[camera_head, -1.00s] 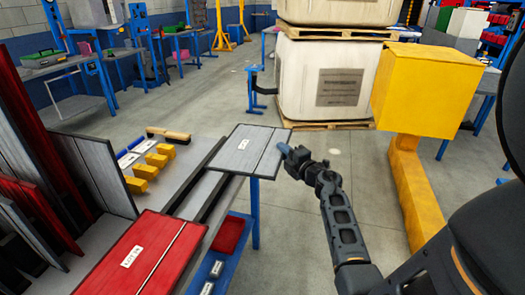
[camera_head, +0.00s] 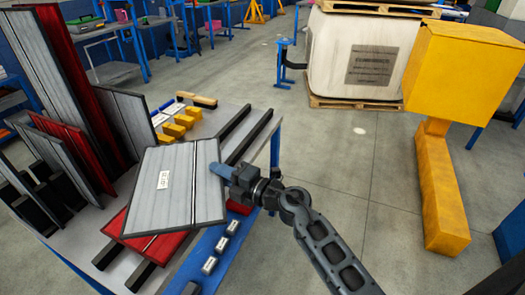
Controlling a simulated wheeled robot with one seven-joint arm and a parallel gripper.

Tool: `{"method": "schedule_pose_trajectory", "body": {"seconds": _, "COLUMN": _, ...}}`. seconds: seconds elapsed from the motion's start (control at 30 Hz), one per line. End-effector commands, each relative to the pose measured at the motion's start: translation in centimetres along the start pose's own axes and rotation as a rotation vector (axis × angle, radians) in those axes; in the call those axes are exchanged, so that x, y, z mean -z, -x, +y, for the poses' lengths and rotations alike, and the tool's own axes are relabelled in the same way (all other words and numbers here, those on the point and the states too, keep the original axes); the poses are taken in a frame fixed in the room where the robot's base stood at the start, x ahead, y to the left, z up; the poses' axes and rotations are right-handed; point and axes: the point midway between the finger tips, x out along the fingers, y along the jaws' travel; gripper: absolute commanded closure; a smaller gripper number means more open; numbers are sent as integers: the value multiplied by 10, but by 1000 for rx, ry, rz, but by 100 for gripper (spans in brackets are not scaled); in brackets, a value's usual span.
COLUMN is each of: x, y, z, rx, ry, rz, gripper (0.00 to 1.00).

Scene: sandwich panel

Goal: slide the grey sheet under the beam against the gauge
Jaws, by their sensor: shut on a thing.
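The grey sheet (camera_head: 190,205) has a white label and a dark seam along its right part. My gripper (camera_head: 221,172), with blue fingertips, is shut on its right edge. The sheet lies over the red sheet (camera_head: 150,247), which shows only along its left and near edges. I cannot tell whether the two touch. The grey sheet looks turned slightly to the table's edges. I cannot make out for sure which part is the beam or the gauge.
Dark rails (camera_head: 249,134) cross the bench (camera_head: 215,118), bare at its far right. Yellow blocks (camera_head: 182,122) and a wooden bar (camera_head: 197,100) stand behind the sheet. Upright panels (camera_head: 75,90) crowd the left. A yellow post with a box (camera_head: 462,75) stands on the right floor.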

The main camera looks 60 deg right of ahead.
Motion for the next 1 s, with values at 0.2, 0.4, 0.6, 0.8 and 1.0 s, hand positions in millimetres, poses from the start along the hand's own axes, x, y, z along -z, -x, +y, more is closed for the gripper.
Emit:
{"method": "schedule_pose_trajectory", "body": {"seconds": 0.2, "x": 87, "y": -29, "z": 4, "rx": -2, "ry": -1, "rz": 158, "gripper": 100}}
{"method": "schedule_pose_trajectory", "body": {"seconds": 0.4, "x": 136, "y": -43, "z": 5, "rx": -2, "ry": -2, "rz": 243, "gripper": 100}}
{"method": "schedule_pose_trajectory", "body": {"seconds": 0.6, "x": 178, "y": -54, "z": 6, "rx": -1, "ry": -1, "rz": 316, "gripper": 100}}
{"method": "schedule_pose_trajectory", "body": {"seconds": 0.8, "x": 194, "y": -58, "z": 6, "rx": 0, "ry": 0, "rz": 344, "gripper": 100}}
{"method": "schedule_pose_trajectory", "body": {"seconds": 1.0, "x": 194, "y": -58, "z": 6, "rx": 0, "ry": 0, "rz": 344, "gripper": 100}}
